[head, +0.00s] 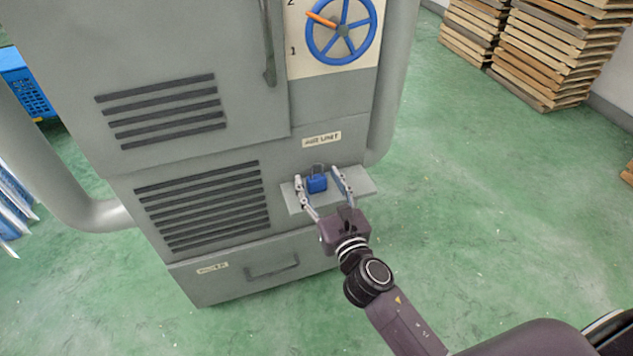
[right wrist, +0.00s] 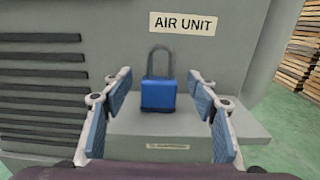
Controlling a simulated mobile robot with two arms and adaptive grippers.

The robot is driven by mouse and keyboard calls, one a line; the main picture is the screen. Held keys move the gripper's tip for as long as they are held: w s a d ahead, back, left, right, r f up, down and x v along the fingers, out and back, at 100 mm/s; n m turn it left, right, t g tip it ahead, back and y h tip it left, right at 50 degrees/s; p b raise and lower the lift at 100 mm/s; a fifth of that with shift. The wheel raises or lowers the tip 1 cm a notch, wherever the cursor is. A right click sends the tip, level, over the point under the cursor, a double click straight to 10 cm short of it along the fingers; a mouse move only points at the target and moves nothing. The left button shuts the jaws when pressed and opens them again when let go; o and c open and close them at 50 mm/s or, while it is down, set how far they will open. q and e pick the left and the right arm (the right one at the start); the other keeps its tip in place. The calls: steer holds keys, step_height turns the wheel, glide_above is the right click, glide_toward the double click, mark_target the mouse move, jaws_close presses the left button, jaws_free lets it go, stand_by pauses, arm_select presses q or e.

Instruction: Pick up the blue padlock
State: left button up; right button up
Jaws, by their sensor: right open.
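The blue padlock (head: 317,184) stands upright on a small grey shelf (head: 361,184) on the front of the grey cabinet, below the "AIR UNIT" label. In the right wrist view the padlock (right wrist: 158,95) shows its blue body and its grey shackle on top. My right gripper (head: 318,176) is open, with one finger on each side of the padlock. In the right wrist view the open fingers (right wrist: 160,95) have visible gaps to the padlock on both sides. My left gripper is not in view.
The cabinet (head: 200,60) has vents, a drawer handle (head: 272,266) and a blue handwheel (head: 341,30) above the shelf. A thick grey pipe (head: 395,80) runs down to the right of the shelf. Stacked wooden boards (head: 545,45) stand at back right.

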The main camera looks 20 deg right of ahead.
steer(key=shift+w+a, duration=0.1)
steer(key=shift+w, duration=0.8)
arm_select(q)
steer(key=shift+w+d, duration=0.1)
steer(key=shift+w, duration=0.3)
arm_select(e)
steer(key=c, duration=1.4)
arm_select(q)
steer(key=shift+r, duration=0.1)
arm_select(e)
steer(key=shift+o, duration=0.2)
steer(key=shift+r, duration=0.1)
